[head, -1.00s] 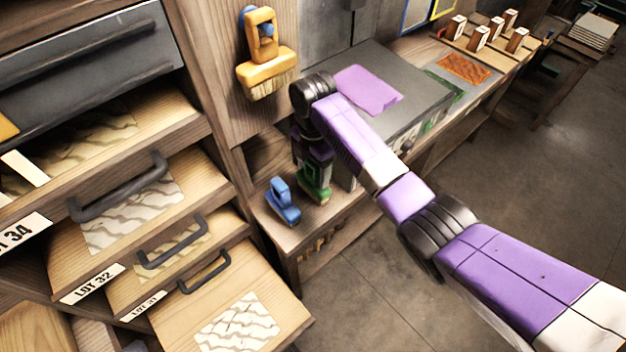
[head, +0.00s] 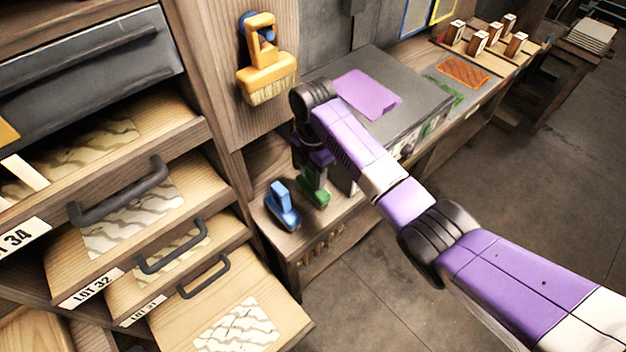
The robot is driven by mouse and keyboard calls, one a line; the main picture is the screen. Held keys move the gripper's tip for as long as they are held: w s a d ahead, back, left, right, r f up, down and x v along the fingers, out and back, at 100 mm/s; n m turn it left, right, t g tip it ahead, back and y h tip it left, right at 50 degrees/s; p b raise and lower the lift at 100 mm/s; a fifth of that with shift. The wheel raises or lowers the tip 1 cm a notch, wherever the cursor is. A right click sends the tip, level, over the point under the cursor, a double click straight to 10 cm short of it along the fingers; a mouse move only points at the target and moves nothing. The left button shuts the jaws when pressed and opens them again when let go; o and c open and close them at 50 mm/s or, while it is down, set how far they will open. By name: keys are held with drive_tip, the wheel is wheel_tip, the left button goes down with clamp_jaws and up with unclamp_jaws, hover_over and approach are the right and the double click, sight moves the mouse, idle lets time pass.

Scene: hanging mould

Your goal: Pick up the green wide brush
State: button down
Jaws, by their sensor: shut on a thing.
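The green wide brush (head: 315,192) is at the wooden bench's near end, below my wrist and just right of a blue brush (head: 283,206). Its handle reaches up to my gripper (head: 314,168), which points down from above and is shut on it. My wrist and forearm hide part of the gripper, and the fingertips are hard to make out. I cannot tell whether the brush's base touches the bench top.
A yellow brush (head: 266,72) hangs on the wooden post to the left. A grey box (head: 425,100) with a purple sheet stands close right of my gripper. Open drawers (head: 245,285) jut out at the left. Open floor (head: 500,220) lies to the right.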

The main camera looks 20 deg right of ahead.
drive_tip(key=shift+w+r, duration=0.1)
drive_tip(key=shift+r, duration=0.3)
drive_tip(key=shift+s+d+r+b, duration=0.1)
drive_tip(key=shift+s+r+b, duration=0.2)
drive_tip(key=shift+r, duration=0.3)
drive_tip(key=shift+s+d+r+b, duration=0.15)
drive_tip(key=shift+r+b, duration=0.15)
drive_tip(key=shift+r, duration=0.3)
drive_tip(key=s+d+p, duration=0.2)
drive_tip(key=s, duration=0.6)
drive_tip(key=s+d+p, duration=0.2)
drive_tip(key=s+d, duration=0.1)
drive_tip(key=s, duration=0.5)
drive_tip(key=shift+s+r+p, duration=0.15)
drive_tip(key=shift+p, duration=0.2)
